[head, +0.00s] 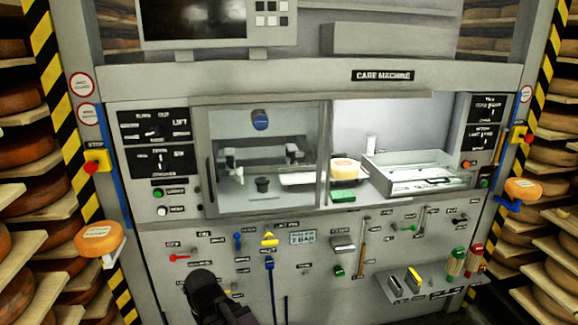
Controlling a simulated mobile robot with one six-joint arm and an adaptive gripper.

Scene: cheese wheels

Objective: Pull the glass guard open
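The glass guard (300,125) is a framed clear pane on the front of the care machine. It covers the left half of the lit work bay, and the right half of the bay shows uncovered. A dark upright handle (211,182) sits near the left edge of its frame. Behind the glass are a blue-capped part, a metal fixture and a small dark knob. My gripper (203,285) is a dark shape at the bottom, left of centre, below the guard and apart from the handle in the picture. Its fingers cannot be made out.
In the uncovered bay are a cheese piece (345,169), a green block (343,196) and a metal tray (420,178). Shelves of cheese wheels (28,148) stand on both sides.

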